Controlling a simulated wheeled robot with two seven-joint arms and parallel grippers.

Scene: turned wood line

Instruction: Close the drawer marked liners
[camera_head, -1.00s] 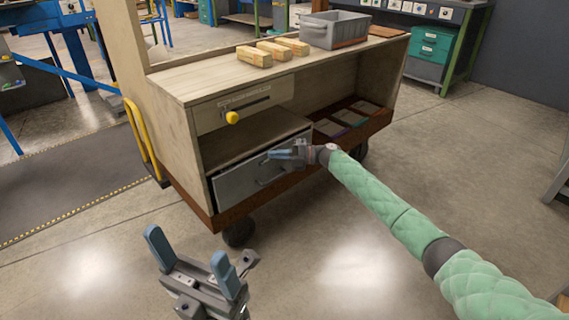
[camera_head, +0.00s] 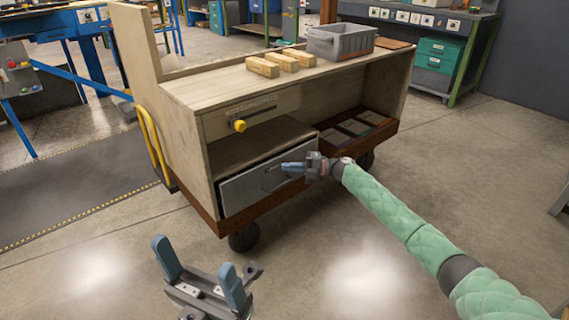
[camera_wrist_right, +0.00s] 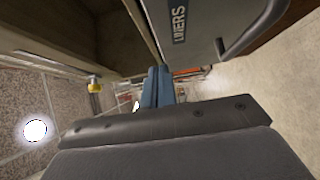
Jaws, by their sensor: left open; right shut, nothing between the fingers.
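The grey liners drawer (camera_head: 245,188) is at the lower left of the wooden cart, and its front has a bar handle (camera_head: 274,180). In the right wrist view the drawer front (camera_wrist_right: 205,45) carries the word LINERS (camera_wrist_right: 179,24), with the handle (camera_wrist_right: 255,30) beside it. A dark gap shows along the drawer's edge; how far it stands out is hard to tell. My right gripper (camera_head: 292,167) is shut and empty in front of the drawer, near the handle; contact cannot be told. Its fingers (camera_wrist_right: 158,88) show in the wrist view. My left gripper (camera_head: 196,257) is open and empty, low in front of the cart.
The cart top (camera_head: 215,82) holds several wood blocks (camera_head: 263,67) and a grey bin (camera_head: 340,43). An upper drawer with a yellow knob (camera_head: 239,126) is above an open shelf. A yellow handle (camera_head: 152,145) is at the cart's left. The floor in front is clear.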

